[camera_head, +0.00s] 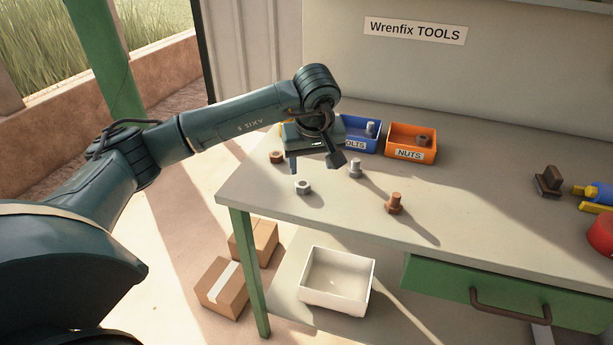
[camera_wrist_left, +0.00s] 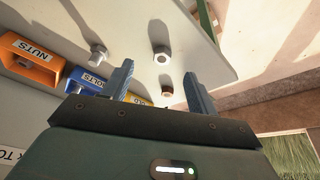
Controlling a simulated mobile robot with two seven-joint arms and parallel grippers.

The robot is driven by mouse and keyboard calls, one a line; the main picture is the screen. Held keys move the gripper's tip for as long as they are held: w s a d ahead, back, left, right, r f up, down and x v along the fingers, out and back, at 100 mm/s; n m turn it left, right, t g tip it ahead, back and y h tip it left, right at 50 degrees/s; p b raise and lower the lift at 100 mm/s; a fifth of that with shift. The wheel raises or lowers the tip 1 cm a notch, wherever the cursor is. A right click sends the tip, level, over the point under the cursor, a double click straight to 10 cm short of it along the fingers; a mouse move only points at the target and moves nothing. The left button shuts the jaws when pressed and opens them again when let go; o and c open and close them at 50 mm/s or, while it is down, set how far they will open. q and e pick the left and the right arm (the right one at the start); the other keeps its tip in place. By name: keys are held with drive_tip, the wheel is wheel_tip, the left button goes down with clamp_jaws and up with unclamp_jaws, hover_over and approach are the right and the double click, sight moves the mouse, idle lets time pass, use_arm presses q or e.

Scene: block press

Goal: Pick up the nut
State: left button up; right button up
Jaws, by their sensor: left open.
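A silver hex nut (camera_head: 303,187) lies on the table near its left edge, and it also shows in the left wrist view (camera_wrist_left: 162,55). A copper-brown nut (camera_head: 276,157) lies farther back at the table's left edge; it also shows in the left wrist view (camera_wrist_left: 167,84). My left gripper (camera_head: 314,164) is open and empty above the table, with its fingers pointing down. In the left wrist view, both nuts appear in the region between or just beyond the two fingers (camera_wrist_left: 158,69). Neither finger is seen touching a nut. My right gripper is not in view.
A silver bolt (camera_head: 356,168) and a copper bolt (camera_head: 394,203) stand on the table to the right. The blue bolts bin (camera_head: 361,147) and orange nuts bin (camera_head: 411,156) stand behind. A yellow bin (camera_wrist_left: 131,98) shows partly. The front middle of the table is clear.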

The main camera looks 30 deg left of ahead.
sight(303, 185)
use_arm(q)
drive_tip(key=shift+y, duration=0.5)
drive_tip(key=x, duration=0.4)
drive_tip(key=a+p+x, duration=0.1)
drive_tip(key=x, duration=0.3)
drive_tip(key=w+x, duration=0.1)
drive_tip(key=x, duration=0.3)
drive_tip(key=shift+a+p, duration=0.3)
drive_tip(key=shift+c, duration=0.6)
drive_tip(key=shift+r, duration=0.1)
drive_tip(key=c, duration=1)
